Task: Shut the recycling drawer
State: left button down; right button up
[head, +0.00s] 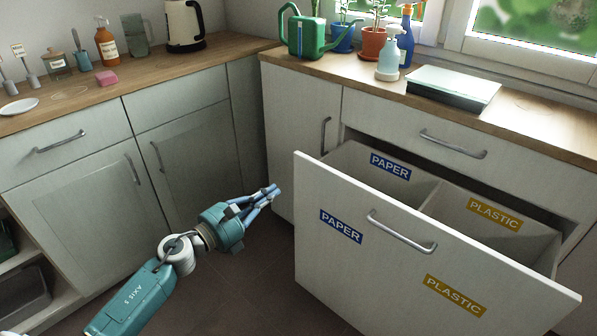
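The recycling drawer (330,270) stands pulled out from the cabinet under the window counter. Its white front has a grey bar handle (402,232) and labels reading PAPER and PLASTIC. Inside are a paper bin (360,163) and a plastic bin (520,240), side by side; no contents show in the visible parts. My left gripper (276,191) is in front of the corner cabinets, left of the drawer front and apart from it. Its blue fingers lie close together with nothing seen between them; whether they are fully shut is unclear. My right gripper is not in view.
A closed shallow drawer (500,168) sits above the open one. The left counter carries a kettle (184,24) and jars. Floor (265,270) between cabinets and drawer is clear.

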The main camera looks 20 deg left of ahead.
aim_at(305, 170)
pick_arm(q)
jog(key=x, duration=1)
jog(key=shift+f, duration=0.1)
jog(key=shift+w+d, duration=0.15)
jog(key=shift+w, duration=0.4)
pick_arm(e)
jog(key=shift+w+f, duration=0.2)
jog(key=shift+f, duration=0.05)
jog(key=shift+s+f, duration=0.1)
